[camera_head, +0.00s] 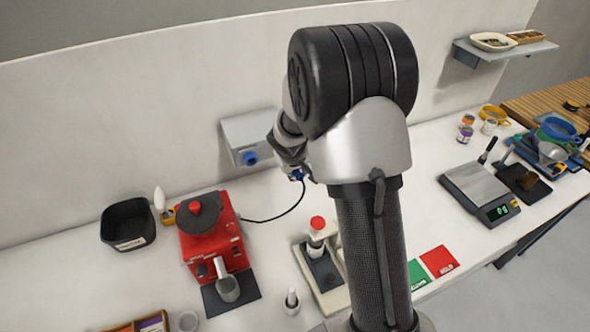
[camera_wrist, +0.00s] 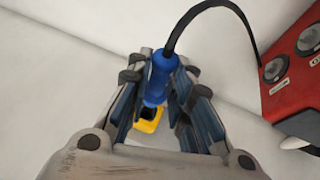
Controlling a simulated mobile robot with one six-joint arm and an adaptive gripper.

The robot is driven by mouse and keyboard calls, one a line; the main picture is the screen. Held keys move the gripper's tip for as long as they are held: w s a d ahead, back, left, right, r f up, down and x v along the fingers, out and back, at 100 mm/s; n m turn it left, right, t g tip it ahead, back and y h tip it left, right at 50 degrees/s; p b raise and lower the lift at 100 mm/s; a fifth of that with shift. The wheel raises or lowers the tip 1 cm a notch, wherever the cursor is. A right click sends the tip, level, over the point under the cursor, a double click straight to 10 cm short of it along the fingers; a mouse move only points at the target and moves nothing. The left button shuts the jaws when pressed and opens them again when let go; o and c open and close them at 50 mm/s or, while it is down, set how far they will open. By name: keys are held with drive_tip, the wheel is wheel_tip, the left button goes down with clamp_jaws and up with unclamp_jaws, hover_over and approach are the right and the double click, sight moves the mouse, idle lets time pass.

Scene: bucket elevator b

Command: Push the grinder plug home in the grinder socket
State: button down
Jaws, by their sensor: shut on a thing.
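The blue grinder plug (camera_wrist: 160,75) is between the fingers of my gripper (camera_wrist: 160,90) in the wrist view, with its black cable rising from the top. A small blue part of it also shows at my gripper (camera_head: 297,174) in the head view. A yellow fitting (camera_wrist: 148,125) with a dark opening, apparently the grinder socket, lies just beyond the plug's lower end. I cannot tell whether the plug touches it or has entered it. In the head view my arm hides this fitting. The red grinder (camera_head: 210,240) stands on the counter to the left, and the cable runs from it.
A grey wall box (camera_head: 245,135) with a blue round fitting is left of my gripper. A black bin (camera_head: 128,223) stands left of the grinder. A device with a red knob (camera_head: 317,223) stands below my gripper. A scale (camera_head: 478,185) is at the right.

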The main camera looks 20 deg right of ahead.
drive_tip(key=shift+s, duration=0.15)
drive_tip(key=shift+s+f+b, duration=0.1)
drive_tip(key=shift+s+b, duration=0.5)
drive_tip(key=shift+b, duration=0.1)
drive_tip(key=s+b, duration=0.1)
drive_tip(key=s, duration=0.1)
drive_tip(key=shift+s, duration=0.35)
